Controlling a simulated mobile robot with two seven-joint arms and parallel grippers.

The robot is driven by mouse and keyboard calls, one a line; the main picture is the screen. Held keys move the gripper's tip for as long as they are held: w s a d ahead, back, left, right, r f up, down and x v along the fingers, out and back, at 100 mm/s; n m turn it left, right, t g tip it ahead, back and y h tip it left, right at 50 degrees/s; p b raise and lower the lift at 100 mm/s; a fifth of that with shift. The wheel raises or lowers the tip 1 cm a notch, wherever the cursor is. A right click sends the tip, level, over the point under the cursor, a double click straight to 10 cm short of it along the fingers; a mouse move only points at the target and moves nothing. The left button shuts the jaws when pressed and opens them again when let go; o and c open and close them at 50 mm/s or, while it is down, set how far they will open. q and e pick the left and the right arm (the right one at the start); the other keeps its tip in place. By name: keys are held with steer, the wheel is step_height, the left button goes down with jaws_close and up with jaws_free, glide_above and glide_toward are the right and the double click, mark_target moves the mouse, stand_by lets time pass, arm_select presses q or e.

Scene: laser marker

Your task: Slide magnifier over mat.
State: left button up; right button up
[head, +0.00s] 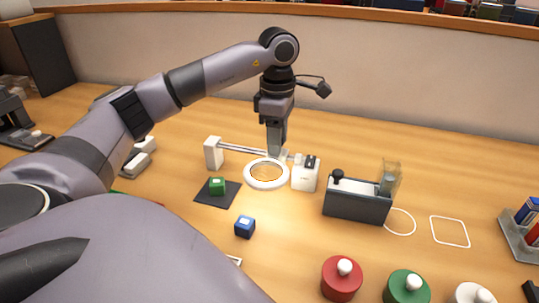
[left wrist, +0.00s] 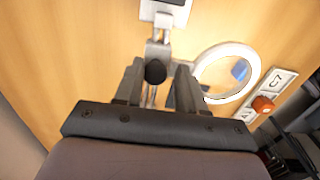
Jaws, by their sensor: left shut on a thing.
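The magnifier (head: 249,182), a white ring with a clear lens, hangs on a metal rail between two white end blocks. It sits near the right end of the rail. My left gripper (head: 276,152) points down at the rail, shut on the magnifier's dark knob (left wrist: 155,72). The ring also shows in the left wrist view (left wrist: 206,64), to the right of the fingers. The dark mat (head: 231,200) lies left of the ring, with a green cube (head: 217,186) on it. The ring is beside the mat, not above it. My right gripper is not in view.
A blue cube (head: 245,227) lies in front of the ring. A dark grey box device (head: 356,205) stands to the right. Red (head: 341,281) and green (head: 407,288) knobbed discs are at the front right. The left rail end block (head: 213,153) stands behind the mat.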

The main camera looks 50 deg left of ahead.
mark_target(232, 147)
arm_select(q)
steer(key=shift+s+a+f+b, duration=0.25)
steer(key=shift+s+a, duration=0.65)
steer(key=shift+a, duration=0.75)
steer(key=shift+s+a+f+b, duration=0.1)
steer(key=shift+s+a+f, duration=0.1)
steer(key=shift+s+a, duration=1.1)
steer(key=shift+s+a+f+b, duration=0.25)
steer(key=shift+s+a, duration=0.25)
steer(key=shift+a, duration=1.55)
steer(key=o, duration=0.5)
steer(key=shift+o, duration=0.5)
steer(key=shift+w+f, duration=0.1)
steer(key=shift+d, duration=0.1)
step_height(232, 147, up, 7)
steer(key=p, duration=0.7)
steer(key=shift+a, duration=0.25)
steer(key=shift+w, duration=0.1)
